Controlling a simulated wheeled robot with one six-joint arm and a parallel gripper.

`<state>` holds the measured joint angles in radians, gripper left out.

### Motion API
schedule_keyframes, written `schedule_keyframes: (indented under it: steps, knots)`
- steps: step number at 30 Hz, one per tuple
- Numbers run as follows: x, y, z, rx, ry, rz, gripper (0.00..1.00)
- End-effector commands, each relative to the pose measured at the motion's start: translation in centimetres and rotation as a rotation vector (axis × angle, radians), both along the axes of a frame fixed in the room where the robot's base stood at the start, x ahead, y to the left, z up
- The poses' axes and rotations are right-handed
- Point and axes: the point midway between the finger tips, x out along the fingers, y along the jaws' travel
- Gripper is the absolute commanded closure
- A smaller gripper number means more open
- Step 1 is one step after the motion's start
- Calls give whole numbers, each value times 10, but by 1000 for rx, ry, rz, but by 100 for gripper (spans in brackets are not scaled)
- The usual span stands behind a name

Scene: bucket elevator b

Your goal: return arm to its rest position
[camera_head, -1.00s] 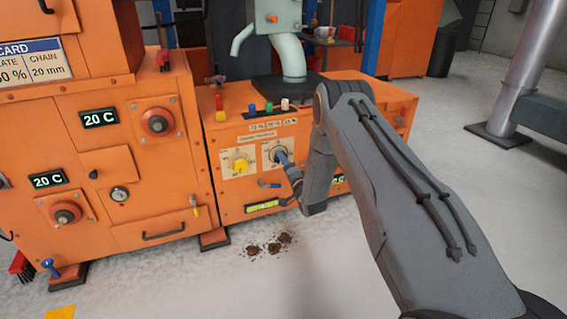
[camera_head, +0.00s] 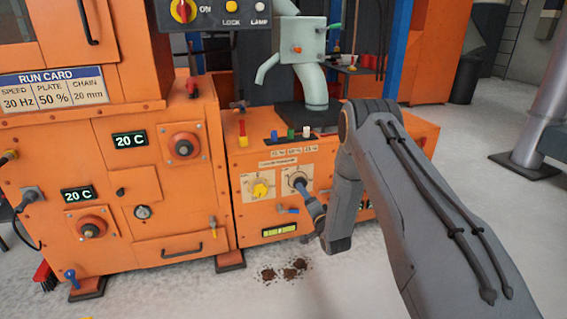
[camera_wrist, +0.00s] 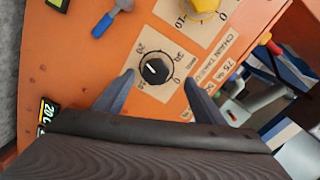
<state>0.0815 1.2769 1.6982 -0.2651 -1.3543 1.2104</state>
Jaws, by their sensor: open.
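My gripper (camera_wrist: 158,92) is open in the wrist view, its two fingers apart on either side of a black dial (camera_wrist: 154,71) on a pale scale plate. Nothing is held between them. In the head view my gripper (camera_head: 306,196) is in front of the orange panel, close to the same dial (camera_head: 297,180). My grey arm reaches in from the right. Whether the fingers touch the dial is unclear.
A yellow knob (camera_head: 261,188) sits left of the dial, and a blue-handled lever (camera_head: 288,210) below. The orange cabinet (camera_head: 170,220) stands at left. Brown spilled material (camera_head: 286,270) lies on the floor.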

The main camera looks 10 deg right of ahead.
Motion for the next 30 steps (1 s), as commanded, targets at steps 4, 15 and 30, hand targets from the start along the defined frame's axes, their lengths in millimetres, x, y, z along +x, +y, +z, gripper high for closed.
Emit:
schedule_keyframes:
  steps: [4, 15, 30]
  knots:
    - [5, 47, 34, -131, 95, 46, 36]
    - [-64, 160, 104, -514, 385, 237, 36]
    - [-298, 240, 180, -973, 702, 696, 36]
